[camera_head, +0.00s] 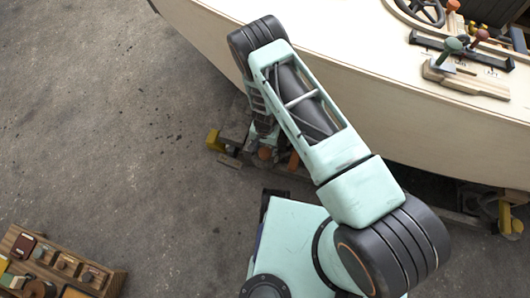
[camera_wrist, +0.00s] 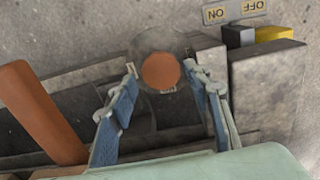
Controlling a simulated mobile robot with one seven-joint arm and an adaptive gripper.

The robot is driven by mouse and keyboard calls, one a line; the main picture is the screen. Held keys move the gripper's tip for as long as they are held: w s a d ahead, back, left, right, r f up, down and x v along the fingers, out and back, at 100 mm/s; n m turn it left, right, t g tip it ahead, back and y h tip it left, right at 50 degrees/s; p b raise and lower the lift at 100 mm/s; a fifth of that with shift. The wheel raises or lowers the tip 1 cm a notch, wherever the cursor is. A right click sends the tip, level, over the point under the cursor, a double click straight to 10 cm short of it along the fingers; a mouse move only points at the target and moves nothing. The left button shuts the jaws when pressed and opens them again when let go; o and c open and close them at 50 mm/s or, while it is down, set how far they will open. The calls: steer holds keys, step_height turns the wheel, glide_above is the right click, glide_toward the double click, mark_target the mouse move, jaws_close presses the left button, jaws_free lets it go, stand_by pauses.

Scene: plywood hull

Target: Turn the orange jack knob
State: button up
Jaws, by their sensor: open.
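The orange jack knob (camera_wrist: 160,71) shows its round face near the middle of the wrist view, in front of a grey round base. My gripper (camera_wrist: 160,76) is open, with one blue-padded finger to the left of the knob and one to the right. A gap shows between the knob and each finger; how deep the fingertips reach is hard to tell.
A thick orange bar (camera_wrist: 38,112) slants at the left of the wrist view. A black-and-yellow switch (camera_wrist: 270,35) sits at the right below an upside-down ON/OFF plate (camera_wrist: 236,11). The pale plywood hull (camera_head: 400,120) stands close to my arm. Concrete floor (camera_head: 110,120) is open to the left.

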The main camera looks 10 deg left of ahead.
mark_target(265, 153)
steer(key=shift+f+b, duration=0.3)
steer(key=shift+f, duration=1.25)
steer(key=c, duration=0.9)
steer(key=shift+o, duration=0.2)
